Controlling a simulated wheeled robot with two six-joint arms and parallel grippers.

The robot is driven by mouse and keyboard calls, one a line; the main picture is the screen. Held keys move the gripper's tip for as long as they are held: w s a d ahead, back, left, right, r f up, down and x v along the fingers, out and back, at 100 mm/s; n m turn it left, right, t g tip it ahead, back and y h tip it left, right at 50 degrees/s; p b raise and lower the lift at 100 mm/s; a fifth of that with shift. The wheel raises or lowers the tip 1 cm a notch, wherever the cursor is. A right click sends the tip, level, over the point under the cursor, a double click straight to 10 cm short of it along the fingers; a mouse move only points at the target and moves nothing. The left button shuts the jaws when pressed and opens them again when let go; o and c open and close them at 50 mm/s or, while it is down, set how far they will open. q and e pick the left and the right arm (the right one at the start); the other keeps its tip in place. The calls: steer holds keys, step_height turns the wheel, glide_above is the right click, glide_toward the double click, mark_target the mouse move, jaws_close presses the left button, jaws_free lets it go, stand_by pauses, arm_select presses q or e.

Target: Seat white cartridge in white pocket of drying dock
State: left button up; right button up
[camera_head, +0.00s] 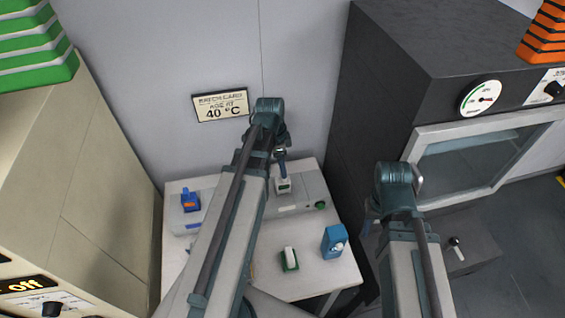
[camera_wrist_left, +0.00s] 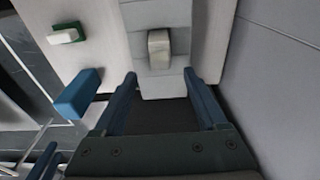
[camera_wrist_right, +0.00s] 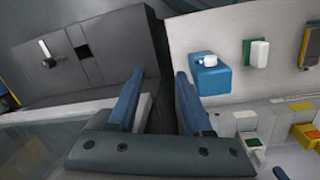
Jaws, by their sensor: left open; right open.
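A white block (camera_head: 283,186), which looks like the white cartridge, stands upright at the grey drying dock (camera_head: 305,190). In the left wrist view the block (camera_wrist_left: 160,50) shows from above, with the dock's grey top (camera_wrist_left: 158,14) around it. How deep it sits in its pocket cannot be seen. My left gripper (camera_head: 281,160) is open and empty, right by the block; in its wrist view the block lies just beyond and between the fingertips (camera_wrist_left: 160,76). My right gripper (camera_head: 370,218) is open and empty, right of the table; its fingertips (camera_wrist_right: 160,74) hold nothing.
A blue block (camera_head: 334,241) and a green-and-white block (camera_head: 289,260) stand on the table's front part. A blue-and-orange piece (camera_head: 190,201) stands at the left. A dark oven (camera_head: 385,90) rises on the right and a beige cabinet (camera_head: 90,170) on the left. My left arm hides the table's middle.

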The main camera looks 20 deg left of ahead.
arm_select(q)
steer(key=r+p, duration=0.2)
steer(key=r, duration=0.1)
steer(key=shift+s+a, duration=0.1)
steer(key=shift+a, duration=0.1)
arm_select(e)
step_height(320, 180, up, 3)
steer(key=shift+r, duration=0.1)
arm_select(q)
steer(key=shift+d, duration=0.3)
steer(key=s+d+n+y, duration=0.1)
steer(key=s+d+n, duration=0.2)
steer(key=d, duration=0.7)
steer(key=s+d+n+g+y, duration=0.1)
steer(key=s+d+n, duration=0.2)
steer(key=s+d, duration=0.4)
steer(key=d, duration=0.3)
steer(key=shift+s+d+n, duration=0.2)
steer(key=shift+n, duration=0.2)
steer(key=shift+f, duration=0.1)
